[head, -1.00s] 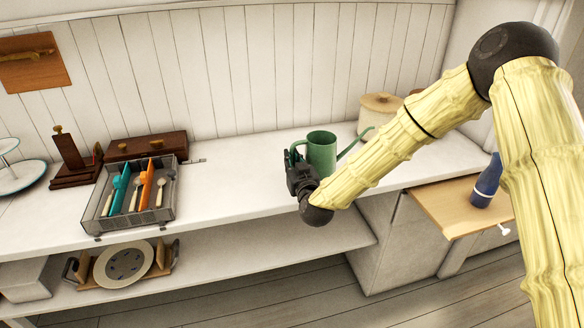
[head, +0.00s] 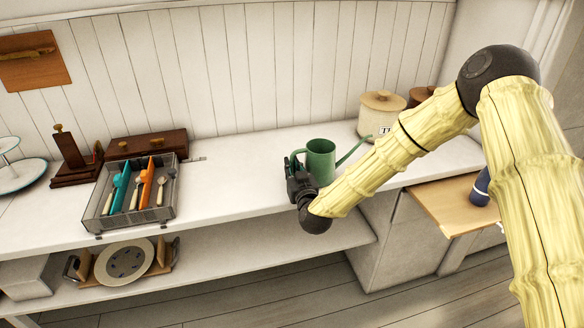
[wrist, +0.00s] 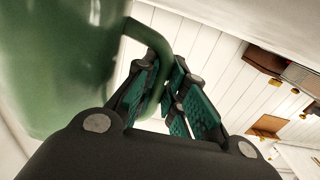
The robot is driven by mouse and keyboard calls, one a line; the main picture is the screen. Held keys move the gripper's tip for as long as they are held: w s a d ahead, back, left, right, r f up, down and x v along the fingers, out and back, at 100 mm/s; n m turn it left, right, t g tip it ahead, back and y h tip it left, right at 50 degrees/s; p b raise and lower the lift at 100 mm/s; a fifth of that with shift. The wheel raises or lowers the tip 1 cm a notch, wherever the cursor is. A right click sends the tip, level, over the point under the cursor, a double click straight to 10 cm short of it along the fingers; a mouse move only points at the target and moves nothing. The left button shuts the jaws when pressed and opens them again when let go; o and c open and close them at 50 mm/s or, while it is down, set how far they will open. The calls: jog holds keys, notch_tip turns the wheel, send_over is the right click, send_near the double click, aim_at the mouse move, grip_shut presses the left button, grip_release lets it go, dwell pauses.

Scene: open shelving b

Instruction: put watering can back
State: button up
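The green watering can (head: 320,160) is upright over the middle of the white counter, its spout pointing right. My gripper (head: 296,168) is at its left side, at the handle. In the wrist view, the can's body (wrist: 60,60) fills the left, and the curved handle (wrist: 150,38) passes between the green-padded fingers of my gripper (wrist: 172,92), which are closed on it. My gripper and arm partly hide the can's base, so I cannot tell whether it touches the counter.
A cream lidded canister (head: 381,112) and a brown one stand behind the spout. A grey cutlery tray (head: 172,211) sits left on the white counter (head: 238,180); the counter between is clear. A blue bottle (head: 481,187) is on the pull-out board (head: 440,207) at right.

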jog(key=o, duration=0.4)
jog(key=shift+c, duration=0.2)
jog(key=shift+r, duration=0.2)
jog(key=b+v, duration=0.1)
jog(key=v, duration=1.1)
